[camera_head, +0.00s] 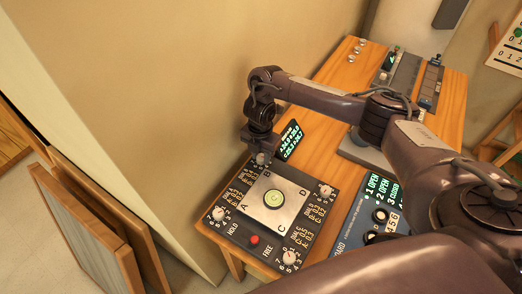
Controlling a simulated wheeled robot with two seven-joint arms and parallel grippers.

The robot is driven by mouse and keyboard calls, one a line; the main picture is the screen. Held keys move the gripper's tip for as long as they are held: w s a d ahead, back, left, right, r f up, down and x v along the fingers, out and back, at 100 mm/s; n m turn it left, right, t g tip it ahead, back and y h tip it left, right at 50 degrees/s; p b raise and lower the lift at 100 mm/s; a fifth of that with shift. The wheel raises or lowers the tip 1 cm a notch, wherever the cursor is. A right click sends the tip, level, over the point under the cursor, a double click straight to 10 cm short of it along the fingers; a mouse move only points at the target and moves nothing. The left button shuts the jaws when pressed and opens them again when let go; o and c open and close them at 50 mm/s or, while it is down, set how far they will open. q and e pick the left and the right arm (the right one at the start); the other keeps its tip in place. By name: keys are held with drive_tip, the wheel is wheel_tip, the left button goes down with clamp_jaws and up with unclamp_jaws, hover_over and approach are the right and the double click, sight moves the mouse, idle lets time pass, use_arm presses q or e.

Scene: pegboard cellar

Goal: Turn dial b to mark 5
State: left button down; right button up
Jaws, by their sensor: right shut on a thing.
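Dial b (262,159) is the pale knob at the far corner of the dark dial panel (235,233), near the letter B on the panel's metal plate. My right gripper (261,153) reaches down over it from above and is shut on it. The gripper hides much of the knob and its marks, so I cannot read its setting. The three other dials stand at the left (218,213), right (325,191) and near (289,257) corners. My left gripper is not in view.
A small lit display (290,139) stands behind the panel, too small to read surely. A round green-yellow level (274,199) sits mid-plate, and a red button (254,240) at the front. A blue board (366,215) lies to the right. The wall is close on the left.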

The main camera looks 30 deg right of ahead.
drive_tip(key=m+p, duration=0.3)
drive_tip(key=m, duration=0.2)
drive_tip(key=shift+r+m+p, duration=0.2)
drive_tip(key=shift+m+p, duration=0.1)
drive_tip(key=shift+p, duration=0.1)
drive_tip(key=m+p, duration=0.3)
drive_tip(key=m, duration=0.2)
drive_tip(key=shift+p, duration=0.4)
drive_tip(key=m+p, duration=0.1)
drive_tip(key=m, duration=0.2)
drive_tip(key=shift+f, duration=0.1)
drive_tip(key=shift+w+m, duration=0.1)
drive_tip(key=shift+m, duration=1.3)
drive_tip(key=o, duration=1)
drive_tip(key=shift+c, duration=0.2)
